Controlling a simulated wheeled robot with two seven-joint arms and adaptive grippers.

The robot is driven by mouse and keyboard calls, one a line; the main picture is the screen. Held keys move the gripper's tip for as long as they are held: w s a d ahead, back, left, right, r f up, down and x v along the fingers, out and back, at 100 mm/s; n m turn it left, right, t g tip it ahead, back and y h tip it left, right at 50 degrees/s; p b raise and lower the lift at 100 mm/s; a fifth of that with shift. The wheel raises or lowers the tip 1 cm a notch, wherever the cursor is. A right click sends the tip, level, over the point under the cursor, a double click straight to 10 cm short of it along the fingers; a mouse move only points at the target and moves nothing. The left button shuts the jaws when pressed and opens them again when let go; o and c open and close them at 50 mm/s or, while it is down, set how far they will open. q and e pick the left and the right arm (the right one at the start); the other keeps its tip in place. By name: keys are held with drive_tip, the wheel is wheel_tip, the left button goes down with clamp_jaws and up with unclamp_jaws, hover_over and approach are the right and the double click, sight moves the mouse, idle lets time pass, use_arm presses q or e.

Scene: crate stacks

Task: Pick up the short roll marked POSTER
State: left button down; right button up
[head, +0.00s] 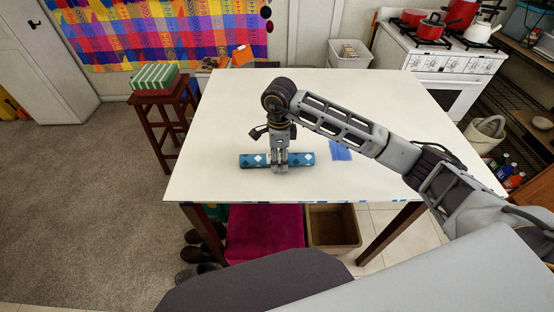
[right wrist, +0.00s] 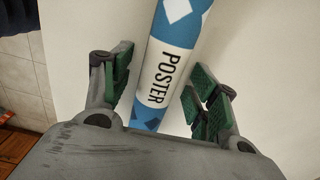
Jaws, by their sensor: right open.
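The short roll marked POSTER (head: 255,160) lies on the white table (head: 215,130) near its front edge, blue with white diamonds. In the right wrist view the roll (right wrist: 165,75) shows its white label band with the word POSTER. My right gripper (head: 280,168) points down over the middle of the roll. In the right wrist view my right gripper (right wrist: 158,95) is open, with one green-padded finger on each side of the roll. I see a gap between the roll and the fingers. My left gripper is in neither view.
A flat blue item (head: 341,150) lies on the table right of the roll. A stool (head: 160,100) with a green striped box (head: 155,76) stands at left. A stove (head: 440,60) stands at the back right. Most of the tabletop is clear.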

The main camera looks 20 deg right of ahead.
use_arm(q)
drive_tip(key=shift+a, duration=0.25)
use_arm(e)
drive_tip(key=shift+c, duration=0.4)
drive_tip(key=shift+c, duration=1.4)
drive_tip(key=c, duration=0.8)
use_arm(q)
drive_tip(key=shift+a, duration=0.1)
use_arm(e)
drive_tip(key=shift+r, duration=0.2)
